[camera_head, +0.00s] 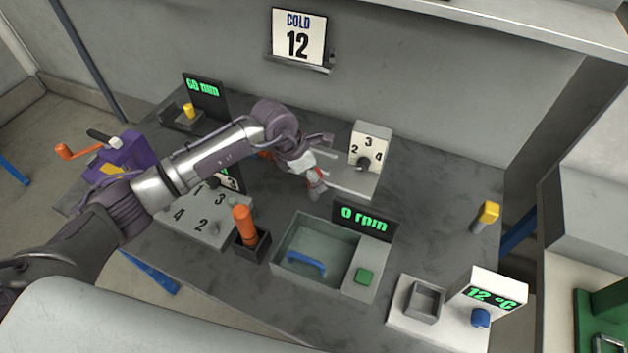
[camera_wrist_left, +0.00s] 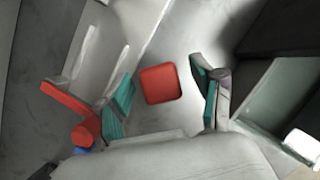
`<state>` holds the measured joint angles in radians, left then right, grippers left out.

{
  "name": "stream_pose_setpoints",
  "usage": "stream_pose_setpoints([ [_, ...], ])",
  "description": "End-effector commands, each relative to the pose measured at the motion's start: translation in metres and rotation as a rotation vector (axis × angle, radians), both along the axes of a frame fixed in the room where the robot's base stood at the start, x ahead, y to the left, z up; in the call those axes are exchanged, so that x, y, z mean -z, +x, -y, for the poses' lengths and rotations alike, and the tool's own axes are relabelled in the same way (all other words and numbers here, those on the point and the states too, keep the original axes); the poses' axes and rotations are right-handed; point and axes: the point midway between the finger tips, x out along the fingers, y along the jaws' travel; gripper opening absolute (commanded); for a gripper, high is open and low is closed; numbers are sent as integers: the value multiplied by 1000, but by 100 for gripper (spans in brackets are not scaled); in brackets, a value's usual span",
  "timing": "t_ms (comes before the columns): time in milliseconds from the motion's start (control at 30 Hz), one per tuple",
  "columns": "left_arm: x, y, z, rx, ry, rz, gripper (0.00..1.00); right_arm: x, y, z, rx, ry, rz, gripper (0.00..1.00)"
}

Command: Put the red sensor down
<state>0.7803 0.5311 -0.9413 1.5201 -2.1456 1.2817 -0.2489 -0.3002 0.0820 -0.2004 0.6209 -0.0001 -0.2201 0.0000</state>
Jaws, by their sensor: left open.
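The red sensor (camera_wrist_left: 160,84) shows in the left wrist view as a small rounded red block. It is between the teal finger pads of my left gripper (camera_wrist_left: 163,95), with a visible gap on each side. The gripper is open and not clamped on it. Whether the sensor rests on the table cannot be told for certain. In the head view my left gripper (camera_head: 316,183) is low over the table, between the white dial stand and the 0 rpm unit. The gripper mostly hides the sensor there. My right gripper is not in view.
The white dial stand (camera_head: 370,143) is just behind the gripper. An orange-handled tool (camera_head: 243,225) stands left. The right rear table is mostly clear.

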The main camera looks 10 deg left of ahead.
Motion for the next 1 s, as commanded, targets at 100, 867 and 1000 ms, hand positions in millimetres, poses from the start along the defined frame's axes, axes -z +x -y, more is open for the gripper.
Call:
stream_pose_setpoints([
  [100,0,0,0,0,0,0,65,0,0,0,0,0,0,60],
  [867,-15,2,0,1,0,6,0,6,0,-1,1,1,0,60],
  [1000,-43,2,0,3,-1,8,0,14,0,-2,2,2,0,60],
])
